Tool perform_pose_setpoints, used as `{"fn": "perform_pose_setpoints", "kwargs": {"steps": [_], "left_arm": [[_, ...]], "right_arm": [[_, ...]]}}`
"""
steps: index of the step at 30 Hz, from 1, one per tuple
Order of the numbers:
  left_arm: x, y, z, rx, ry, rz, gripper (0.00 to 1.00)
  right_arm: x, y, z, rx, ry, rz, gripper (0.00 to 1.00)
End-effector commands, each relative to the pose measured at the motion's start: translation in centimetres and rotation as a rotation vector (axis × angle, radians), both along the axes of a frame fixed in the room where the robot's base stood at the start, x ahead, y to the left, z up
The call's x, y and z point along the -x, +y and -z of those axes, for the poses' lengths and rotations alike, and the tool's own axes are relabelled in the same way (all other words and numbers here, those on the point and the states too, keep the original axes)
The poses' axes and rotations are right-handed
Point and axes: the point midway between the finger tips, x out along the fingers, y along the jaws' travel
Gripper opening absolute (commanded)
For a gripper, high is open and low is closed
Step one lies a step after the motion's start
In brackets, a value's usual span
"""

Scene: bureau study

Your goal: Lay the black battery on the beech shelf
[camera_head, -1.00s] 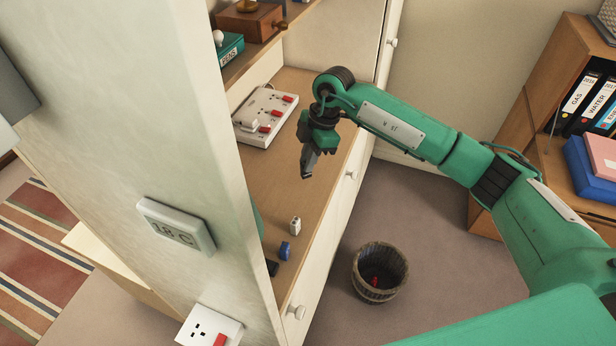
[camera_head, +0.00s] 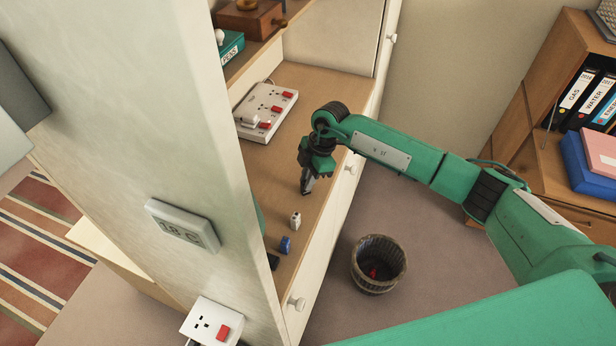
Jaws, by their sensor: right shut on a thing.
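My right gripper (camera_head: 307,189) reaches over the beech shelf (camera_head: 262,170), the pale wooden surface inside the white-walled unit. Its jaws point down and are shut on a small dark thing, which looks like the black battery, though it barely stands out from the dark fingers. The gripper is low over the shelf's right part; I cannot tell whether the held thing touches the wood. Just in front stand a small white item (camera_head: 295,220) and a blue item (camera_head: 286,245). Another dark item (camera_head: 273,261) is partly hidden by the wall edge. My left gripper is not in view.
A white socket strip (camera_head: 267,112) with red switches lies further back on the shelf. The pale wall panel (camera_head: 150,120) blocks the left side. A green pens box (camera_head: 231,47) sits on the upper shelf. A bin (camera_head: 379,265) stands on the floor at right.

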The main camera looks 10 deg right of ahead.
Motion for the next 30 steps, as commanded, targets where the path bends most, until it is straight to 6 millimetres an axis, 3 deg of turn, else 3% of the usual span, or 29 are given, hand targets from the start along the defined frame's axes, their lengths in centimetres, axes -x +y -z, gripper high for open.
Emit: {"fn": "perform_pose_setpoints", "kwargs": {"steps": [1,3,4,16,30], "left_arm": [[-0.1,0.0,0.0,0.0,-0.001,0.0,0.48],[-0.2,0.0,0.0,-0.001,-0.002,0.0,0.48],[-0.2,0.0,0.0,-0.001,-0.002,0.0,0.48],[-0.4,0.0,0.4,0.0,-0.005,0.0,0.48],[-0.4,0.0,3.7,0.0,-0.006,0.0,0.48]], "right_arm": [[0.0,0.0,0.1,0.0,0.0,0.0,0.2],[0.0,0.0,0.1,0.0,0.001,0.0,0.34],[0.0,0.0,0.1,0.0,0.001,0.0,0.36],[-0.1,-0.2,-0.9,-0.001,-0.003,0.001,0.36],[-0.6,-2.9,-9.5,0.0,-0.004,0.001,0.36]]}}
